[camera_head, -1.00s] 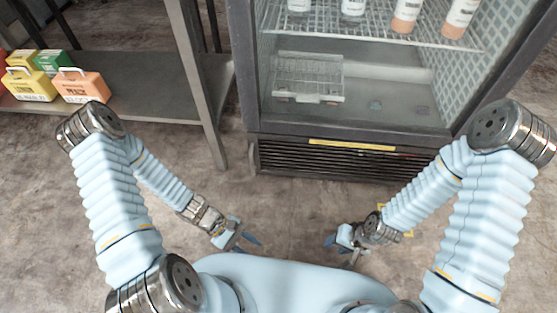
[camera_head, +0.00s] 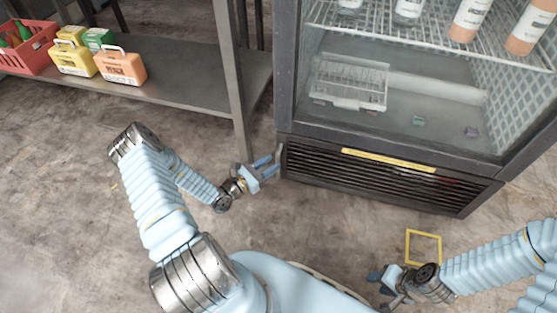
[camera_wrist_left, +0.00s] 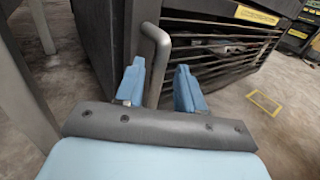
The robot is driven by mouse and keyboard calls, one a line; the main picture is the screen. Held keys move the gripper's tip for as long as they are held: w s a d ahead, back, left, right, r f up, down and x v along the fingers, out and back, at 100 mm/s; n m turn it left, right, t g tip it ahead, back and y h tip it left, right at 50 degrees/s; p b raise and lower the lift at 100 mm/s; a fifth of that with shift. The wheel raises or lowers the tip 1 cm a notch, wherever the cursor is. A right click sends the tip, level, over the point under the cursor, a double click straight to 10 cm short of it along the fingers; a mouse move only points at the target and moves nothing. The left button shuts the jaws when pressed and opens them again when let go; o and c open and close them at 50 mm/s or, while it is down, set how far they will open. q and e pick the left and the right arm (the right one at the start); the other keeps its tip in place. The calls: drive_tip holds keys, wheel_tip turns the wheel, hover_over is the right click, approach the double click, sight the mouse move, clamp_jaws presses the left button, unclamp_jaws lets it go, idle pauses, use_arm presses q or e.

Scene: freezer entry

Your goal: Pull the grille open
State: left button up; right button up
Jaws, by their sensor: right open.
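The grille (camera_head: 385,175) is the dark slatted panel under the fridge's glass door, and it looks closed. It also shows in the left wrist view (camera_wrist_left: 215,45). A grey bent bar handle (camera_wrist_left: 158,50) stands at its left end. My left gripper (camera_head: 270,168) is at that left end. In the left wrist view its two blue fingers (camera_wrist_left: 160,88) are apart, with the handle's upright part between them and a gap visible beside it. My right gripper (camera_head: 380,284) is open and empty low over the floor, away from the grille.
The glass-fronted fridge (camera_head: 285,80) holds bottles and a wire basket. A metal shelf unit (camera_head: 180,75) with boxes and a red crate (camera_head: 30,55) stands left, its leg close to my left gripper. A yellow square outline (camera_head: 423,233) marks the floor. Floor in front is clear.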

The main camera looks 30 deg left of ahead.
sight(278, 160)
use_arm(q)
drive_tip(key=shift+x, duration=1.95)
clamp_jaws()
